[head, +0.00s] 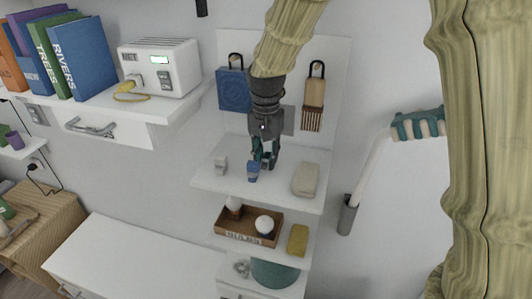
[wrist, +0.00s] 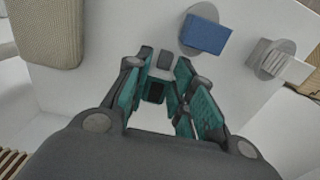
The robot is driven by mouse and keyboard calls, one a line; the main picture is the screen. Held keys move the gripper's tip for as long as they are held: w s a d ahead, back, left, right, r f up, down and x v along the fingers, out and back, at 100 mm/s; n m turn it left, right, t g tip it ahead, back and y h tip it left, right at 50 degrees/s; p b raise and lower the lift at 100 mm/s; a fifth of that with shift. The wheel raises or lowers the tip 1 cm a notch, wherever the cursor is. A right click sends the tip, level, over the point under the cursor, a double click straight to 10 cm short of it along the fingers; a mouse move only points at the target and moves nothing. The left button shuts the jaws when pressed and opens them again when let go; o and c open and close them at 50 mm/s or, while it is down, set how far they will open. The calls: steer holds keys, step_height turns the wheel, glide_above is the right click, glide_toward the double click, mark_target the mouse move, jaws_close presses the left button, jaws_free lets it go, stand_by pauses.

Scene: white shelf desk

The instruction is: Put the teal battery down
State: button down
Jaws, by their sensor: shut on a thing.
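My gripper (head: 264,158) hangs fingers-down over the small white shelf (head: 225,181) below the pegboard. In the wrist view my gripper (wrist: 164,66) is closed around a small teal and dark piece, the teal battery (wrist: 157,90), between its teal-padded fingers. The fingers hide much of the battery, and its colour blends with the pads. I cannot tell whether its lower end touches the shelf.
A blue block on a grey round base (head: 253,172) stands close by the fingers, also in the wrist view (wrist: 205,35). A grey piece (head: 220,166) is left of it, a beige block (head: 305,180) right. A wooden box (head: 225,230) sits below. Shelf between them is bare.

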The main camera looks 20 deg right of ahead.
steer(key=shift+w+f, duration=0.35)
steer(key=shift+w, duration=0.05)
steer(key=shift+s, duration=0.2)
steer(key=c, duration=1.6)
jaws_free()
steer(key=o, duration=0.3)
steer(key=shift+o, duration=0.5)
steer(key=shift+w+f, duration=0.1)
